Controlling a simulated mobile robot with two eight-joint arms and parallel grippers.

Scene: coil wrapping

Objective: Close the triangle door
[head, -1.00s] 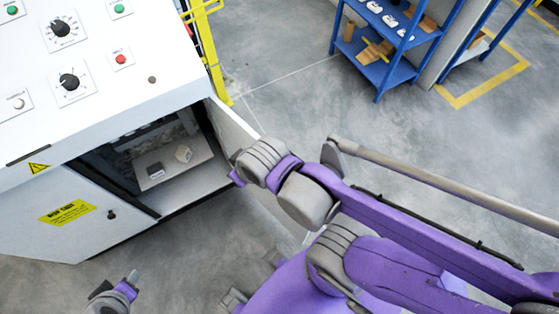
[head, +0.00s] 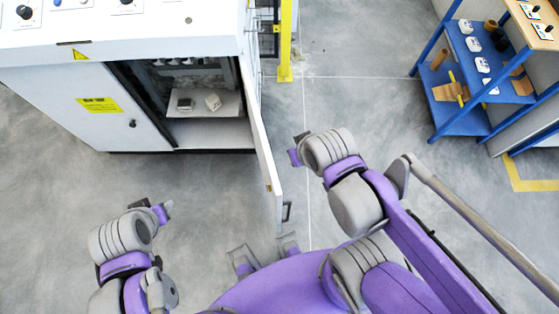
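A white control cabinet (head: 50,95) stands at the upper left. Its right door (head: 266,150) is swung open and seen nearly edge-on, with a dark handle (head: 286,212) near its lower end. The left door (head: 95,112) is closed and bears a yellow label. A yellow triangle sign (head: 82,54) is above it. My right gripper (head: 298,151) is just right of the open door, with a small gap in the picture; whether they touch in depth is unclear. My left gripper (head: 160,211) is over the floor in front of the cabinet. Neither gripper's finger opening shows clearly.
Inside the cabinet, small blocks lie on a shelf (head: 228,104). A yellow post (head: 286,45) stands behind the cabinet's right side. A blue rack (head: 468,118) with parts is at the upper right. The floor between door and rack is open.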

